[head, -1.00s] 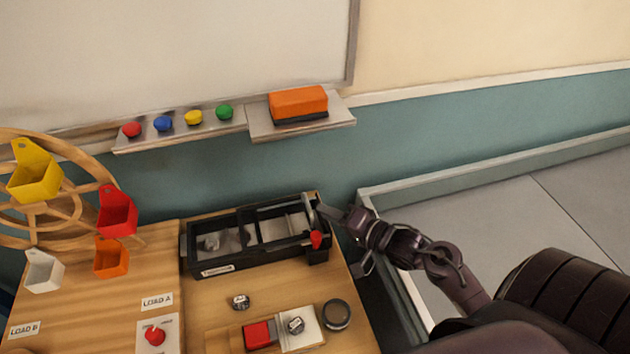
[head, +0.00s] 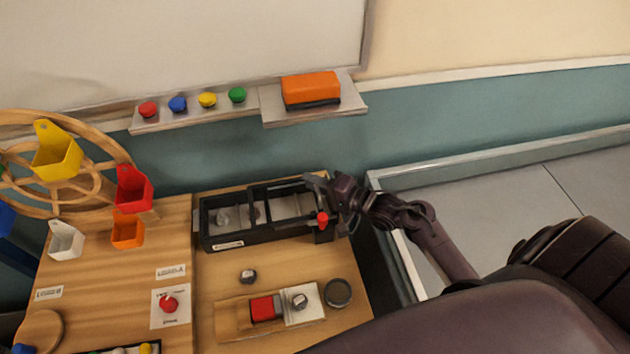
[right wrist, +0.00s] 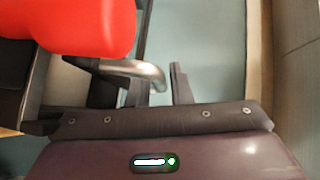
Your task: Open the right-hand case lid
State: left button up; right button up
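The black case (head: 232,240) stands at the back of the wooden table, with two window-like sections side by side. The right-hand lid (head: 291,206) looks closed and flat. A red knob (head: 322,219) is at the case's right end; a large red shape fills the upper left of the right wrist view (right wrist: 90,25). My right gripper (head: 318,183) is at the case's back right corner. In the right wrist view its fingers (right wrist: 160,88) are apart, with the end of a curved grey metal bar (right wrist: 130,72) between or just beyond them; contact is unclear. My left gripper is out of view.
In front of the case are a small dark-and-white block (head: 248,276), a wooden tray (head: 232,319) with a red block (head: 265,308), and a round dark disc (head: 338,293). A wooden wheel with coloured buckets (head: 133,190) stands left. A whiteboard ledge (head: 272,111) is behind.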

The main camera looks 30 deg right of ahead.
aim_at(301, 194)
grip_shut()
jog(key=shift+w+a+p, duration=0.25)
jog(key=shift+a+p, duration=0.1)
jog(key=shift+a, duration=0.6)
jog(key=shift+w+a+p, duration=0.25)
jog(key=shift+a+p, duration=0.05)
jog(key=shift+a, duration=0.6)
grip_release()
jog(key=shift+d, duration=0.1)
jog(key=b+v, duration=0.1)
jog(key=v, duration=0.7)
jog(key=shift+f, duration=0.1)
